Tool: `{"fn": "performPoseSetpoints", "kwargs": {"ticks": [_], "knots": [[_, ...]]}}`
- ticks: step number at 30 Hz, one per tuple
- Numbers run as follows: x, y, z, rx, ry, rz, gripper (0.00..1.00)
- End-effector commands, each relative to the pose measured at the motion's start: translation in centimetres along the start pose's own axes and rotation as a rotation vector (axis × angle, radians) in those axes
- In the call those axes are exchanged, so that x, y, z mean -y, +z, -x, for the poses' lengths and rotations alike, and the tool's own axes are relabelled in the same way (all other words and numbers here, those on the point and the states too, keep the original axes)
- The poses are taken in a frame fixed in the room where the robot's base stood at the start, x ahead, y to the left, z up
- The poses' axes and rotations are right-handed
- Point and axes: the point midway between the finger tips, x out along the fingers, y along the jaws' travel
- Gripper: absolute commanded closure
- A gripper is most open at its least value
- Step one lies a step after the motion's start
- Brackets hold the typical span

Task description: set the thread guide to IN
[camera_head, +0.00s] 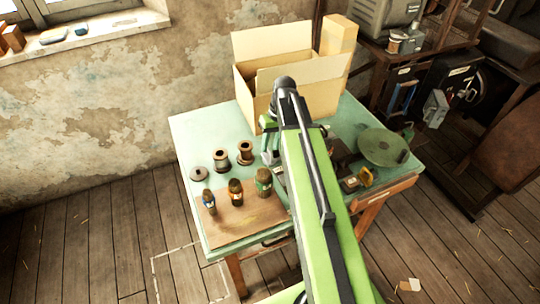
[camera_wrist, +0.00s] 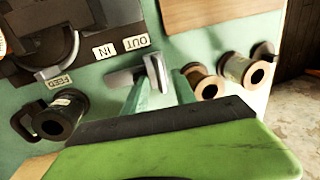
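In the wrist view the IN label (camera_wrist: 103,51) and the OUT label (camera_wrist: 135,43) sit side by side, upside down, beside a dark machine (camera_wrist: 85,18). A grey T-shaped piece (camera_wrist: 124,77), apparently the thread guide, lies just below the labels. My gripper (camera_wrist: 161,76) has two pale green fingers standing apart, with the grey piece close to their tips. I cannot tell whether they touch it. In the head view my arm hides the guide and most of the gripper.
In the wrist view a FEED label (camera_wrist: 58,81) is at left and spools (camera_wrist: 205,84) at right.

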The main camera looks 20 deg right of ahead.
Motion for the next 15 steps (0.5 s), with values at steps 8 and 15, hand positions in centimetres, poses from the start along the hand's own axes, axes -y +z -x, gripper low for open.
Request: {"fn": "performPoseSetpoints", "kwargs": {"ticks": [8,15], "knots": [[0.06,-0.01,-0.81,0.0,0.0,0.0,0.68],[0.08,-0.01,-0.81,0.0,0.0,0.001,0.91]]}}
